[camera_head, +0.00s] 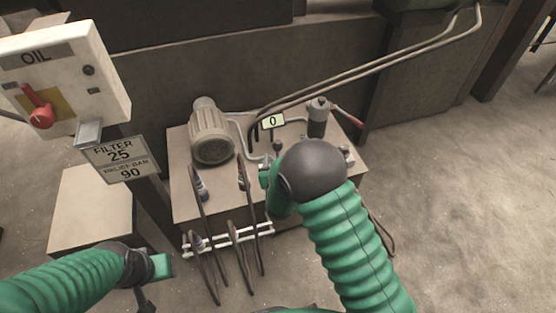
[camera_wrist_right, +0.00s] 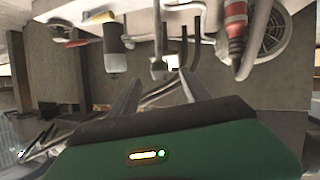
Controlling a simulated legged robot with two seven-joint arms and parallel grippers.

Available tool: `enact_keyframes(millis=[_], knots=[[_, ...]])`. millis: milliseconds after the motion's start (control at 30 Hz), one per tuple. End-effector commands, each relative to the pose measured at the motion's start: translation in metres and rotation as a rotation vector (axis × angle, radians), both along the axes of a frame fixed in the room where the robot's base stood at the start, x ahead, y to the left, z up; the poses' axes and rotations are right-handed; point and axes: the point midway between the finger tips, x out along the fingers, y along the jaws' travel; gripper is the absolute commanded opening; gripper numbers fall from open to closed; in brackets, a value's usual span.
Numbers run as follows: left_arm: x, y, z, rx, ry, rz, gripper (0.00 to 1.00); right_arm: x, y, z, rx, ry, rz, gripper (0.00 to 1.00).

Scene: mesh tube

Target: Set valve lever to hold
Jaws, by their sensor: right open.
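The hydraulic unit (camera_head: 185,205) is a box with a motor (camera_head: 211,135) and fittings on its top. A small dark knob (camera_head: 277,146) stands below the "0" display; I cannot tell for sure whether it is the valve lever. My right gripper (camera_head: 268,176) is over the unit's front right, its fingers mostly hidden by my wrist. In the right wrist view my right gripper (camera_wrist_right: 159,80) is open, with a grey rod-like part (camera_wrist_right: 158,62) just beyond and between its fingertips. Contact is not clear. My left gripper (camera_head: 147,298) is low at the left, its fingers unclear.
The oil panel (camera_head: 65,75) with a red knob (camera_head: 40,115) and a "FILTER 25, RELIEF BAR 90" sign (camera_head: 122,160) stand at the left. A red-handled lever (camera_head: 347,115) sits at the unit's back right. Hoses (camera_head: 240,250) hang in front. Floor at right is clear.

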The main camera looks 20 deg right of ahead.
Motion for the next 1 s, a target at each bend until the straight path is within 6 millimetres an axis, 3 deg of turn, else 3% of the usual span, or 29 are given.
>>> enact_keyframes(millis=[100,200,833,933,1000], knots=[[0.000,0.000,0.012,0.000,0.000,0.000,0.36,-0.026,0.007,0.014,-0.001,0.002,0.002,0.55],[0.000,0.000,0.015,0.000,0.000,0.000,0.36,-0.040,0.011,0.018,0.000,0.001,0.001,0.55],[0.000,0.000,0.016,0.000,0.000,0.000,0.36,-0.050,0.013,0.021,0.022,0.026,0.007,0.55],[0.000,0.000,0.016,0.000,0.000,0.000,0.36,-0.063,0.014,0.025,0.101,0.137,0.037,0.55],[0.000,0.000,0.016,0.000,0.000,0.000,0.36,-0.085,0.014,0.030,0.170,0.261,0.068,0.55]])
